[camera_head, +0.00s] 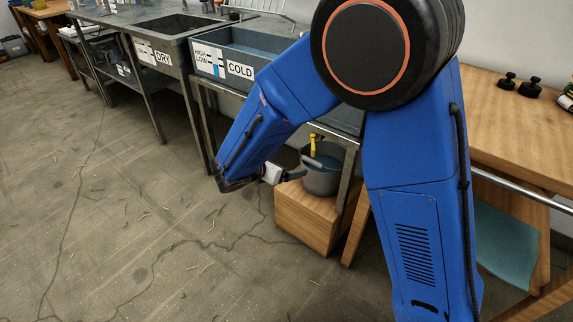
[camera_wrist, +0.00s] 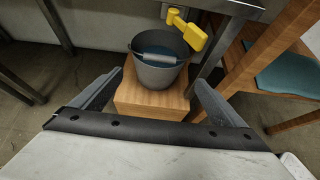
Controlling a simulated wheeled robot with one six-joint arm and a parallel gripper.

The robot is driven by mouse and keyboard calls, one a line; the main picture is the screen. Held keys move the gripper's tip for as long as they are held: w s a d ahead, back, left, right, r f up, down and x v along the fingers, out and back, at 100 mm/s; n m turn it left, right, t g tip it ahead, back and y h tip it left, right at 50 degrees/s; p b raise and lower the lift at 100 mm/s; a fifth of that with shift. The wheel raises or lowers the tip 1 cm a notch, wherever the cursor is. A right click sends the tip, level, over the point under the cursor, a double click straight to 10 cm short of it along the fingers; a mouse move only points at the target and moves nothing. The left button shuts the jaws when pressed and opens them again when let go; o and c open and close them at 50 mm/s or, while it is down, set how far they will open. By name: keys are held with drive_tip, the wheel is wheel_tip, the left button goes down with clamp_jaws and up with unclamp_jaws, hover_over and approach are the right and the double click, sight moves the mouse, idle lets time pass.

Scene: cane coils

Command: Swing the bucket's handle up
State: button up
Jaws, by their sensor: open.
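The grey bucket (camera_head: 322,180) stands upright on a wooden block under the sink bench. It also shows in the wrist view (camera_wrist: 158,76), with bluish water inside. Its handle (camera_wrist: 153,57) appears as a pale grey bar lying low across the bucket's mouth; its ends are hard to make out. My gripper (camera_wrist: 158,84) is open and empty, its two fingers spread wide, with the bucket ahead between them in the wrist view. In the head view my gripper (camera_head: 291,175) is just left of the bucket; whether it touches the bucket is unclear.
A yellow tap (camera_wrist: 188,31) hangs close above the bucket's right rim. The wooden block (camera_wrist: 150,102) carries the bucket. Metal bench legs and a wooden frame with a teal panel (camera_wrist: 282,75) stand to the right. The floor (camera_head: 130,220) at left is open.

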drive_tip(key=shift+c, duration=0.4)
drive_tip(key=shift+f, duration=0.2)
drive_tip(key=c, duration=0.5)
drive_tip(key=shift+g, duration=0.3)
drive_tip(key=f, duration=0.5)
drive_tip(key=w+d+f, duration=0.1)
drive_tip(key=f, duration=0.1)
drive_tip(key=shift+w+f, duration=0.1)
drive_tip(key=shift+f, duration=0.05)
clamp_jaws()
drive_tip(key=x, duration=0.3)
drive_tip(key=r+x, duration=0.1)
drive_tip(key=x, duration=0.3)
drive_tip(key=w+x, duration=0.1)
drive_tip(key=x, duration=0.3)
drive_tip(key=shift+d+r, duration=0.2)
drive_tip(key=shift+r, duration=0.2)
drive_tip(key=shift+w+d+r, duration=0.3)
drive_tip(key=shift+w+r, duration=0.1)
drive_tip(key=shift+r, duration=0.05)
